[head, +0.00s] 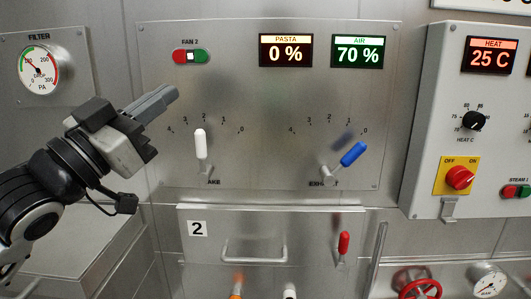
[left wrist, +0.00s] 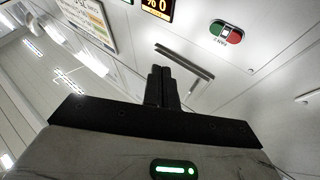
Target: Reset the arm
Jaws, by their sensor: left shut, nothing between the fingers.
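My left gripper (head: 160,101) is raised at the left in the head view, in front of the metal panel (head: 266,100) and below the FAN 2 buttons (head: 190,56). Its fingers are together and empty, pointing up and to the right. In the left wrist view the closed fingers (left wrist: 162,88) point toward the wall, with the red and green buttons (left wrist: 226,33) to their right. My right gripper is not in view.
A white lever (head: 200,145) and a tilted blue lever (head: 351,155) stand on the panel. Displays read PASTA 0 % (head: 286,50) and AIR 70 % (head: 358,51). Below is door 2 with a handle (head: 255,254) and a red lever (head: 343,243). A heat control box (head: 480,120) juts out at right.

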